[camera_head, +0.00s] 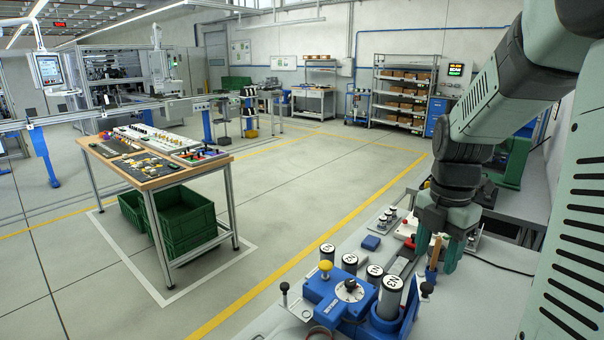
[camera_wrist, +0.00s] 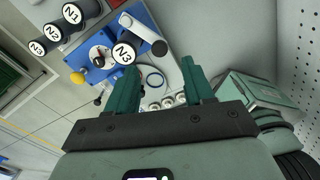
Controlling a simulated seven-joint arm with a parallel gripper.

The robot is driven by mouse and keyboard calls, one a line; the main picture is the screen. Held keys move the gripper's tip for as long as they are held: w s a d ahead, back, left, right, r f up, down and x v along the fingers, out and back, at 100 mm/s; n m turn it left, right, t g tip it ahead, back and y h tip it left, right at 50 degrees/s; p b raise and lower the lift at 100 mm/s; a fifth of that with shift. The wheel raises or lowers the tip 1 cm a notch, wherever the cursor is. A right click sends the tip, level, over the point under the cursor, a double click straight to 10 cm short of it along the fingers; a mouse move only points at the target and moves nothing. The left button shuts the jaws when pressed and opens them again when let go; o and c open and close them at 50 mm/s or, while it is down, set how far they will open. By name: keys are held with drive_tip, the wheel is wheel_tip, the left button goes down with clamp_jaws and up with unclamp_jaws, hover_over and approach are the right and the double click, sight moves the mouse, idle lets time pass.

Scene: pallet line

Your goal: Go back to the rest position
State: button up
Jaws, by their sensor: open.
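My gripper (camera_head: 437,252) hangs over the grey bench at the right of the head view, beyond the blue fixture. In the wrist view its two green fingers (camera_wrist: 160,78) stand apart with no object held between them. The blue fixture (camera_head: 328,296) carries a dial and a yellow knob; it also shows in the wrist view (camera_wrist: 98,36). Grey cylinders with white N-marked tops stand at the fixture, one (camera_head: 390,298) at its right side.
A small blue block (camera_head: 371,242) and several small round-topped parts (camera_head: 386,218) lie on the bench near my gripper. A wooden-topped table (camera_head: 150,180) with trays stands at the left, with green crates (camera_head: 184,222) below. The floor between is clear.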

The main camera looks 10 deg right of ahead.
sight(427, 285)
wheel_tip(427, 285, down, 7)
drive_tip(key=shift+a+r, duration=0.1)
idle(0.3)
